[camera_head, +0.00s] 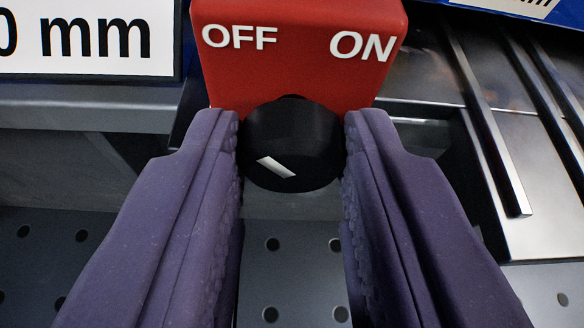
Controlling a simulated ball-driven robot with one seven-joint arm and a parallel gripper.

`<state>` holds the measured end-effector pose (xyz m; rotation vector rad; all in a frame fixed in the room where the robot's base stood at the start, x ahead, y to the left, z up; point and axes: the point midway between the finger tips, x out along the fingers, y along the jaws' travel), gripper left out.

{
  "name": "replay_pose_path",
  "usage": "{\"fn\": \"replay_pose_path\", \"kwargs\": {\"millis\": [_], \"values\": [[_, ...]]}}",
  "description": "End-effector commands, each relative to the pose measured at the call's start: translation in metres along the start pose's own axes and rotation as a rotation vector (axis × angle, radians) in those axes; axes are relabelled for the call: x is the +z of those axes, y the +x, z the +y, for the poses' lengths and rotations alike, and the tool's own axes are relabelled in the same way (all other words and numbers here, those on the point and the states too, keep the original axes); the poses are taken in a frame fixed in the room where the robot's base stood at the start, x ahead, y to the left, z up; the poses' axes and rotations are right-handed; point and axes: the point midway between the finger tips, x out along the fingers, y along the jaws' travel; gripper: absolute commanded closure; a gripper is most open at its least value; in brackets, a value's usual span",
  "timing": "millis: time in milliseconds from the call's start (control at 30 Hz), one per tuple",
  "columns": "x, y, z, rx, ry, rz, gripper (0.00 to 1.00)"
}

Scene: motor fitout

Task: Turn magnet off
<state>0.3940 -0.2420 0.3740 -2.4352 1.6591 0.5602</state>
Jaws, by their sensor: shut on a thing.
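The magnet (295,60) is a red block with white "OFF" at its upper left and "ON" at its upper right. Its black round knob (295,135) sits on the front, with a short white mark slanting from upper left to lower right. My gripper (292,150) has two purple textured fingers, one on each side of the knob. They are shut on the knob at its left and right edges. The lower part of the magnet's front is hidden behind the knob.
A white "0 mm" label (85,38) on a dark blue-edged box is at the upper left. A grey perforated plate (300,270) lies below. Metal rails with dark slots (490,130) run along the right. A grey ledge (90,108) is at the left.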

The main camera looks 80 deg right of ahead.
Motion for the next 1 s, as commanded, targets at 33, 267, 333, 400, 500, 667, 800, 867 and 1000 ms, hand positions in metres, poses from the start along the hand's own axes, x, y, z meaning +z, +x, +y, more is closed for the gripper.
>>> {"fn": "replay_pose_path", "kwargs": {"millis": [33,267,333,400,500,667,800,867,1000], "values": [[0.0003,-0.0001,0.0011,-0.013,0.031,0.000,0.99],[0.0020,0.0011,0.0063,-0.106,0.281,-0.006,0.99],[0.0021,0.0007,0.0055,-0.123,0.315,-0.006,0.99],[0.0015,0.0003,0.0046,-0.135,0.338,-0.005,0.99],[0.0011,-0.0003,0.0033,-0.143,0.351,-0.004,0.99],[0.0009,-0.0005,0.0029,-0.144,0.350,-0.003,0.99],[0.0008,-0.0004,0.0029,-0.144,0.349,-0.003,0.55],[0.0007,-0.0004,0.0029,-0.144,0.349,-0.003,0.43],[0.0005,-0.0002,0.0029,-0.144,0.348,-0.002,0.43]]}}
